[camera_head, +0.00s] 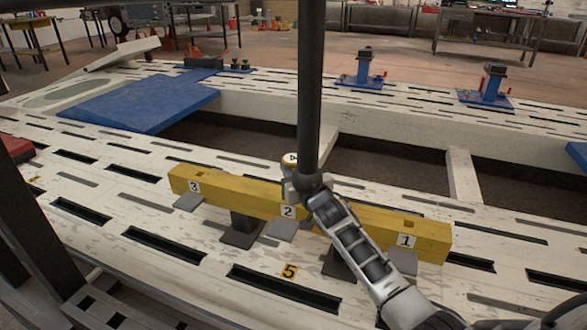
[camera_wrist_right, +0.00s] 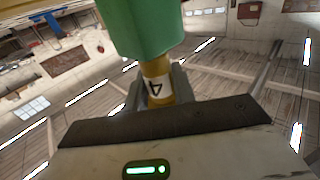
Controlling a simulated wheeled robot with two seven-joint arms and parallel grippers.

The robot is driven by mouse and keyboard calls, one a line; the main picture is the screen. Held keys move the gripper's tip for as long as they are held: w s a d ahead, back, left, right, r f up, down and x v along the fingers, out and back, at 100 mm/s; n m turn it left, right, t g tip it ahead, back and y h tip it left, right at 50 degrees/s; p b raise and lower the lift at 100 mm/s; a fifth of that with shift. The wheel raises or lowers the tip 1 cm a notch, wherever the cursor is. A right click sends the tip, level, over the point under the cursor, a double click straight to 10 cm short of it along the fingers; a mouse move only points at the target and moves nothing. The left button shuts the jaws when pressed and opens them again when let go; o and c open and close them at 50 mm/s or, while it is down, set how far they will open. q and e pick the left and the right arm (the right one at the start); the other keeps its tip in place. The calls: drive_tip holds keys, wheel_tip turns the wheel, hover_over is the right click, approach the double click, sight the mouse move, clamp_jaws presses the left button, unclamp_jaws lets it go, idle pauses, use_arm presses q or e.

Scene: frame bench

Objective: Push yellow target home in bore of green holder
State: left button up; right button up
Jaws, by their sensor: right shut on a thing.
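The yellow target (camera_wrist_right: 157,88), marked 4, is between the fingers of my right gripper (camera_wrist_right: 158,82) in the right wrist view. My right gripper is shut on it. The green holder (camera_wrist_right: 145,25) fills the top middle there, and the target's upper end meets the holder's lower end. How deep the target sits in the bore is hidden. The green holder cannot be made out there. My left gripper is not in view.
The long yellow beam (camera_head: 240,193), with plates marked 1, 2 and 3, rests on dark stands in front of the gripper. A dark upright pole (camera_head: 311,90) crosses the middle. The slotted white bench (camera_head: 180,225) has a blue plate (camera_head: 145,105) and blue fixtures (camera_head: 362,70) farther back.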

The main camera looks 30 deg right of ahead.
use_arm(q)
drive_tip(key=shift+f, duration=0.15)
use_arm(e)
drive_tip(key=shift+f, duration=0.15)
drive_tip(key=o, duration=1.1)
use_arm(q)
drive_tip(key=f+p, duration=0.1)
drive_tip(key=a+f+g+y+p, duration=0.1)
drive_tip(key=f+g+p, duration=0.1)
drive_tip(key=p, duration=0.1)
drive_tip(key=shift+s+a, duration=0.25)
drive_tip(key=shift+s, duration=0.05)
use_arm(e)
drive_tip(key=s, duration=1)
drive_tip(key=s+a, duration=0.1)
drive_tip(key=s, duration=0.5)
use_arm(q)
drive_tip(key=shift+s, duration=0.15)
